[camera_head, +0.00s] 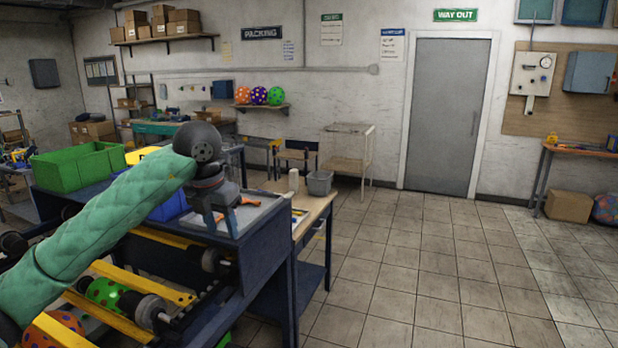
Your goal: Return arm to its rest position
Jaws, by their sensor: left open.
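My left arm, in a green quilted sleeve, reaches in from the left of the head view. Its dark left gripper (223,228) points down over the right end of the dark blue workbench (262,246). It is open, and I see nothing held between its fingers. A light grey tray (265,205) with small orange pieces (249,201) lies just behind and beside the gripper. My right gripper is not in view.
A green bin (72,168) stands at the left, with a blue bin (168,206) partly behind my arm. A wooden table (312,206) adjoins. The tiled floor (430,260) at right is clear.

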